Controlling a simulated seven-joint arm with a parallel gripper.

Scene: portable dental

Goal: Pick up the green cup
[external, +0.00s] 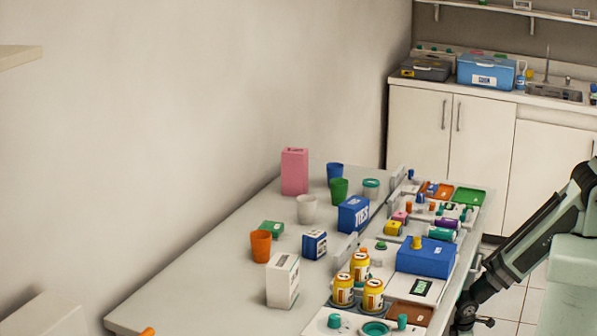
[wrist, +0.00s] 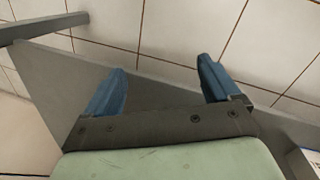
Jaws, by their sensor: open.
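The green cup (external: 339,190) stands upright on the far part of the white table in the external view. It is just in front of a blue cup (external: 335,172) and behind a blue box (external: 353,214). A white cup (external: 306,209) is to its left. My gripper (wrist: 160,85) shows in the wrist view with its two blue fingers wide apart and nothing between them. Below it are floor tiles and a grey edge. My arm is at the right of the external view, off the table's right side and far from the green cup, which the wrist view does not show.
A pink box (external: 294,171) and a teal-lidded white cup (external: 371,189) flank the cups. An orange cup (external: 261,246), a white box (external: 283,280) and yellow jars (external: 359,266) are nearer. A blue case (external: 426,257) lies along the right side. The table's left front is mostly clear.

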